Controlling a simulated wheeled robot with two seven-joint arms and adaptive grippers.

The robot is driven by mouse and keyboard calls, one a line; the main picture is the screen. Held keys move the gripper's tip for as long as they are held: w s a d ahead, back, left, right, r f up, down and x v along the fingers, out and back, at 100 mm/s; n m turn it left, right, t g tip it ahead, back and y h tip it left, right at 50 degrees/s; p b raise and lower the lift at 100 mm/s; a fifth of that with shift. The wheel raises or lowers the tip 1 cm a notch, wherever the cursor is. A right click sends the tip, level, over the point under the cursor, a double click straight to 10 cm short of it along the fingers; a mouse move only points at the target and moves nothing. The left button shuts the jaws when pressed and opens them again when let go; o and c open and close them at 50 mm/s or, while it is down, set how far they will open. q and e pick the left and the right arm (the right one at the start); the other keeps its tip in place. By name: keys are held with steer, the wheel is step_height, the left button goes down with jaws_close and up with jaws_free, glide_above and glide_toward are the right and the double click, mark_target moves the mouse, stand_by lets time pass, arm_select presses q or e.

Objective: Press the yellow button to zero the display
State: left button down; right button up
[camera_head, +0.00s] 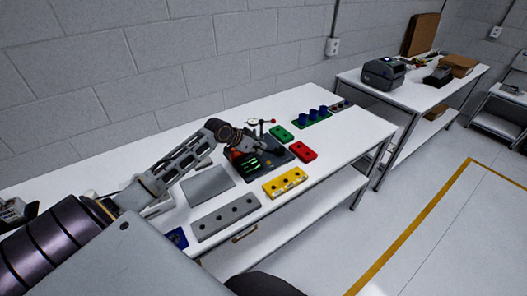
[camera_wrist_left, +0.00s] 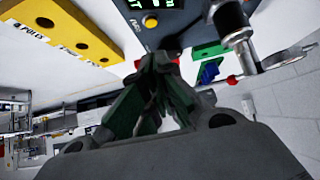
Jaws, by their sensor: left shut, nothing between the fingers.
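The encoder unit is a dark panel (camera_head: 279,158) lying on the white table, with a display (camera_head: 251,166) lit in green. In the left wrist view the lower part of the display (camera_wrist_left: 165,4) shows at the top edge, and the round yellow button (camera_wrist_left: 150,21) sits just below it on the panel. My left gripper (camera_head: 274,149) is over the panel. In the left wrist view its dark fingertips (camera_wrist_left: 160,62) are together and empty, a little below the button in the picture. I cannot tell whether they touch the panel. My right gripper is not in view.
A yellow block with holes (camera_head: 285,182), a red block (camera_head: 303,152) and a green block (camera_head: 281,133) lie around the panel. A metal post (camera_wrist_left: 232,25) stands close beside the fingers. A grey plate (camera_head: 208,186) and grey block (camera_head: 225,217) lie left.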

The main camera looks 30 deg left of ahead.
arm_select(q)
steer(key=shift+v, duration=1.95)
